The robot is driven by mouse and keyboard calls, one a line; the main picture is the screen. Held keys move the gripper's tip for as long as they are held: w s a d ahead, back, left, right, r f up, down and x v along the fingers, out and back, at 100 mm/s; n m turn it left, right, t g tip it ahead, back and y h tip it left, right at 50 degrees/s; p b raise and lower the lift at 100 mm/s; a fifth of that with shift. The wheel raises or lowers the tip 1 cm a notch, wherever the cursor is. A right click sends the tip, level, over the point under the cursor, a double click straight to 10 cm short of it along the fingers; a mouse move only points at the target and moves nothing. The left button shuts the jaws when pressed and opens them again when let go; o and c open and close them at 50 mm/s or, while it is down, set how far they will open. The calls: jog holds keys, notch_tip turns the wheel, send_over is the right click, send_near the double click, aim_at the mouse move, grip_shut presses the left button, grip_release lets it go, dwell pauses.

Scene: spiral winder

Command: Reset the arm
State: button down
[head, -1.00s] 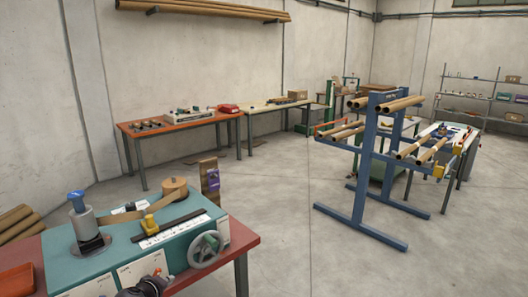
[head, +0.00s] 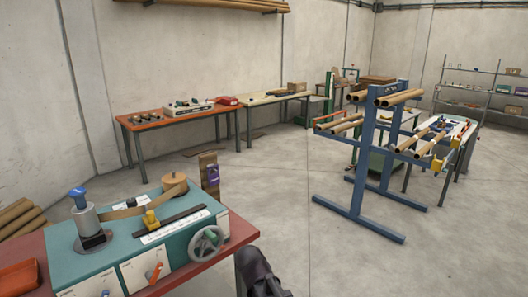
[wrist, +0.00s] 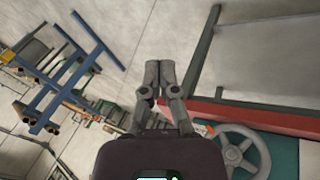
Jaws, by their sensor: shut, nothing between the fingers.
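My gripper (wrist: 159,75) shows in the wrist view with its two dark grey fingers closed together and nothing held. In the head view only a dark part of my arm shows at the bottom, right of the red table's corner. The spiral winder (head: 140,245) is a teal machine on the red table (head: 238,232). It carries a grey mandrel with a blue knob (head: 78,198), a roll of brown paper strip (head: 174,184), a yellow guide (head: 151,219) and a grey handwheel (head: 206,246). The handwheel also shows in the wrist view (wrist: 246,148), right of my gripper and apart from it.
A blue rack (head: 362,165) with brown tubes stands at the right. An orange-topped bench (head: 160,120) and a pale-topped bench (head: 272,97) line the back wall. A red tray (head: 18,276) sits at the table's left. The floor between table and rack is clear.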

jog(key=s+d+m+g+y+p, duration=0.1)
jog(key=s+d+m+g, duration=0.1)
jog(key=s+d, duration=0.2)
jog(key=s+d+m+g+y, duration=0.2)
jog(key=s+d, duration=0.1)
jog(key=d, duration=0.8)
jog(key=shift+s+y+p, duration=0.3)
jog(key=shift+s+p, duration=0.1)
jog(key=shift+d, duration=0.1)
dwell(0.3)
